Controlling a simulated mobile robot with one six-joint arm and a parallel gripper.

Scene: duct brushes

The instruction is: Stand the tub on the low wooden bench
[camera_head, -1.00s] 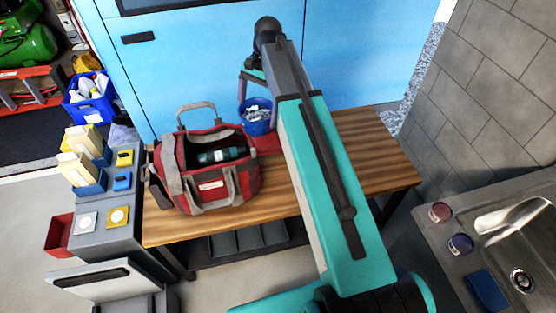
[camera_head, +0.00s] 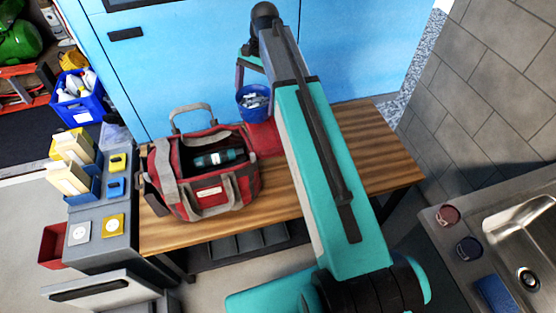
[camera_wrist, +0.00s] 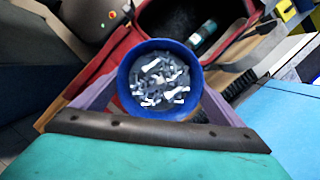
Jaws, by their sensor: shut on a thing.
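The tub (camera_head: 253,103) is a round blue tub filled with grey and white pieces. The wrist view shows it from above (camera_wrist: 125,84), with its rim facing the camera. My gripper (camera_wrist: 160,98) is shut on it, with a purple finger on each side. In the head view my arm reaches over the low wooden bench (camera_head: 365,160), and the tub hangs over the bench's back part near the blue wall. A red surface (camera_head: 264,138) shows just below the tub. The tub appears to be above it, but the exact gap is hard to tell.
A red and grey tool bag (camera_head: 203,192) with a teal tool in it stands on the bench's left half. The bench's right part is bare. A grey cabinet (camera_head: 100,240) stands at left, a sink counter (camera_head: 450,238) at right, and a blue wall (camera_head: 200,60) behind.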

